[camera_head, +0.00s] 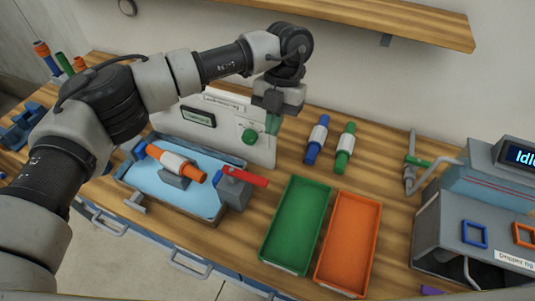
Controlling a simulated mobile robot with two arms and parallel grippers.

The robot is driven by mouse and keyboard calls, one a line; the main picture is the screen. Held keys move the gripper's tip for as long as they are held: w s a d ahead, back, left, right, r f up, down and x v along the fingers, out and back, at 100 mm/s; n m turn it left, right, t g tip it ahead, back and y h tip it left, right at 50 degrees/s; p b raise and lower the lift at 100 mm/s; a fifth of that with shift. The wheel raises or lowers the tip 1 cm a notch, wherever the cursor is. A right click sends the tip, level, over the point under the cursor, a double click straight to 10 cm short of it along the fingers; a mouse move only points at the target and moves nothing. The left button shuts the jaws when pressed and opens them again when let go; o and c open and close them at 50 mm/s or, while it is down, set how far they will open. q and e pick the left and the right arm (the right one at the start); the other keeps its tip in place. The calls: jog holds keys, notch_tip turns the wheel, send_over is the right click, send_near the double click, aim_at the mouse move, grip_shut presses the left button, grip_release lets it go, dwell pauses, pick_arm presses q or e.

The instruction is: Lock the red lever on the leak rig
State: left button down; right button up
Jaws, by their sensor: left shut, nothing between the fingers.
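The red lever (247,177) lies on top of a blue-grey clamp block (233,195) at the right end of the leak rig. The leak rig (145,190) is a tray with a light blue inside. An orange and white cylindrical part (176,162) lies across a grey support in it, between a blue end piece (139,150) and the clamp block. My left gripper (272,122) points down above and to the right of the red lever, apart from it. It is shut and empty; its fingertips are small and hard to make out. My right gripper is out of view.
A white panel (265,152) with a small display stands behind the rig. A green tray (296,225) and an orange tray (349,240) lie to the right. A grey machine (470,240) reads "Idle". A shelf (400,18) hangs above.

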aim_at(245, 180)
pick_arm(q)
jog(key=p+x, duration=0.4)
jog(key=x, duration=0.6)
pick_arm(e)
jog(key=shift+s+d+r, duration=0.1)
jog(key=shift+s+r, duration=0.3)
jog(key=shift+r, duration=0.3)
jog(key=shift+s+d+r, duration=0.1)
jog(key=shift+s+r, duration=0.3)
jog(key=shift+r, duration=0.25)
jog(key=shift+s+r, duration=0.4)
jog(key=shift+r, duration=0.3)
pick_arm(q)
jog(key=shift+s, duration=0.1)
